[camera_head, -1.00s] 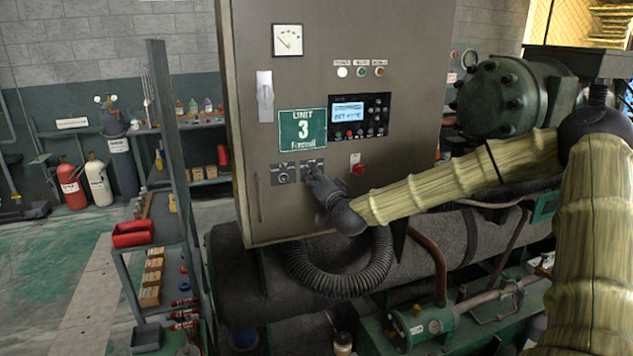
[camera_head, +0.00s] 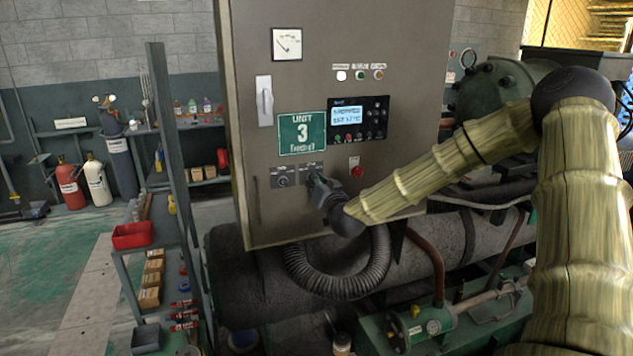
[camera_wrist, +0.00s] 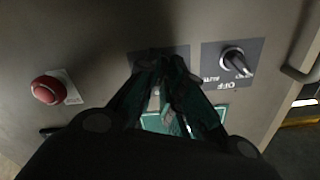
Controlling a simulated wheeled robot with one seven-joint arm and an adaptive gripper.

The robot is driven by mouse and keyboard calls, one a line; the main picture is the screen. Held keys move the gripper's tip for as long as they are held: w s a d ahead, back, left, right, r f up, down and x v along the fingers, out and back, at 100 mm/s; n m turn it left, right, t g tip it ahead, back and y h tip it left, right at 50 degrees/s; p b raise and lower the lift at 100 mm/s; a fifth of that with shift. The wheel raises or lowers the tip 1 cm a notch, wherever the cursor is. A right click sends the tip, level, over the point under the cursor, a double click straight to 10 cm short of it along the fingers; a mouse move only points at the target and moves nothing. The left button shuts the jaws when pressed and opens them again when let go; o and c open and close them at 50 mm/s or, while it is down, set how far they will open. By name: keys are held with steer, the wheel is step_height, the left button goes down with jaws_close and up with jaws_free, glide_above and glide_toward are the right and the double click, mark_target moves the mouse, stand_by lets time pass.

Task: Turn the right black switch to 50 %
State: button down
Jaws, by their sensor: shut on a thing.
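The right black switch sits on a dark label plate (camera_head: 307,168) low on the grey control cabinet (camera_head: 245,150). In the wrist view its plate (camera_wrist: 180,52) shows behind my fingertips. My gripper (camera_head: 314,180) is at this switch, its fingers closed together around the knob. In the wrist view my gripper (camera_wrist: 163,68) covers the knob, so its pointer and setting are hidden. The left black switch (camera_head: 282,180) is beside it; in the wrist view this switch (camera_wrist: 235,60) appears to the right, with OFF and AUTO lettering.
A red button (camera_head: 358,171) is right of the switches; the red button (camera_wrist: 47,90) is at left in the wrist view. A green UNIT 3 sign (camera_head: 302,133) and a lit display (camera_head: 347,116) are above. A corrugated hose (camera_head: 340,284) and pipes lie below.

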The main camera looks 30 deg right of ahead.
stand_by(0.4)
steer(key=shift+n, duration=2.3)
steer(key=shift+n+b, duration=0.3)
steer(key=shift+n, duration=2)
steer(key=shift+n+b, duration=0.85)
steer(key=shift+n, duration=0.95)
steer(key=c, duration=1.6)
jaws_free()
steer(key=shift+d, duration=0.15)
